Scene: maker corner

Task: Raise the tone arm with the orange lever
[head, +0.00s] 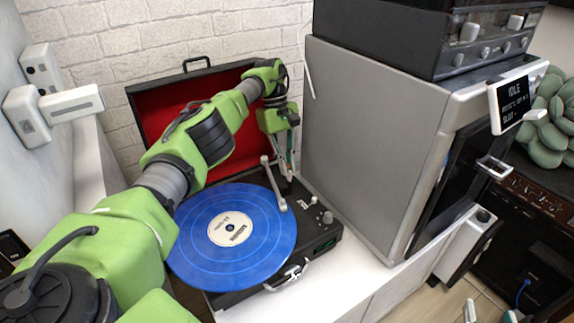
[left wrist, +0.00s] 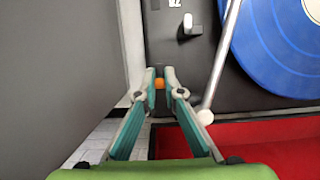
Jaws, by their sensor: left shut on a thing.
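The turntable (head: 322,240) is an open black case with a red-lined lid, and a blue record (head: 265,255) lies on it. The silver tone arm (head: 273,182) reaches over the record's right edge; I cannot tell whether its head touches. It also shows in the left wrist view (left wrist: 217,70). The orange lever (left wrist: 159,83) sits between the fingertips of my left gripper (left wrist: 160,79), which is shut on it. In the head view my left gripper (head: 286,172) is at the deck's back right corner and hides the lever. My right gripper (head: 491,313) shows only its spread fingertips at the bottom right edge.
A large grey cabinet machine (head: 370,140) stands close to the right of the turntable. The red-lined lid (head: 160,115) stands open behind the deck. A white brick wall (head: 190,35) is behind. A cactus-like plant (head: 550,125) is at far right.

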